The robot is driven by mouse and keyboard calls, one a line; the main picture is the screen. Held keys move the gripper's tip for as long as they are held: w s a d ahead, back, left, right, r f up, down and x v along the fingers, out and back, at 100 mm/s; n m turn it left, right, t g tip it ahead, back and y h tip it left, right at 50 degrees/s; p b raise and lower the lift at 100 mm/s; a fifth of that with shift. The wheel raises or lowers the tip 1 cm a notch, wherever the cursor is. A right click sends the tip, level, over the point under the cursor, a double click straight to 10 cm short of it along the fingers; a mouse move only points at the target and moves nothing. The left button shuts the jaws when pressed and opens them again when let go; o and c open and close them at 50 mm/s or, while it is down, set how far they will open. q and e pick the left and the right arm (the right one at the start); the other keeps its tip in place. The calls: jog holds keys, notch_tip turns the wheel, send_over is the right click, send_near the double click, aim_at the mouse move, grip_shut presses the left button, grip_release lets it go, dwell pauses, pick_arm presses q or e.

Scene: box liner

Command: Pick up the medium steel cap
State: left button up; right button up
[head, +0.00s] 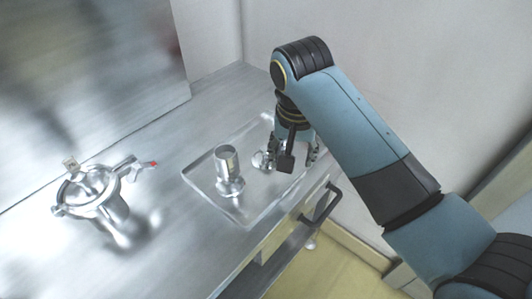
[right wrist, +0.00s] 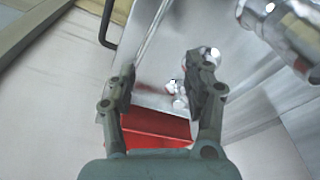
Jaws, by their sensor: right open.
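A shiny round steel cap (head: 262,160) sits on the shallow tray (head: 208,182), just left of my right gripper (head: 293,155). I take it to be the medium cap, but its size is hard to judge. In the right wrist view, a round steel cap (right wrist: 211,54) shows beside the right-hand finger, and smaller shiny pieces (right wrist: 178,96) show between the fingers. My right gripper (right wrist: 163,84) is open, pointing down over the tray's right end, with nothing held. The gripper partly hides that area. My left gripper is out of view.
A taller steel piece (head: 227,170) stands on the tray, left of the cap. A steel vessel with a red-tipped handle (head: 95,190) stands on the steel counter (head: 165,245) at left. A red container (right wrist: 155,128) shows below the gripper. A dark handle (head: 322,203) is at the front edge.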

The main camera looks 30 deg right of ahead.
jog(key=w+a+r+m, duration=0.1)
jog(key=w+r, duration=0.1)
jog(key=w+a+r+m, duration=0.1)
jog(key=w, duration=0.1)
jog(key=w+r+m+g, duration=0.1)
jog(key=w+r, duration=0.1)
jog(key=w, duration=0.1)
jog(key=shift+a+r+m+p, duration=0.3)
jog(key=shift+a, duration=0.1)
send_over(265, 149)
jog(key=f, duration=0.4)
jog(key=shift+s+a+f, duration=0.15)
jog(key=shift+s+f, duration=0.1)
jog(key=shift+f, duration=0.1)
jog(key=f, duration=0.5)
jog(key=shift+w+d+f, duration=0.2)
jog(key=shift+w+f, duration=0.1)
jog(key=shift+f, duration=0.05)
jog(key=shift+c, duration=0.2)
jog(key=shift+s, duration=0.1)
grip_shut()
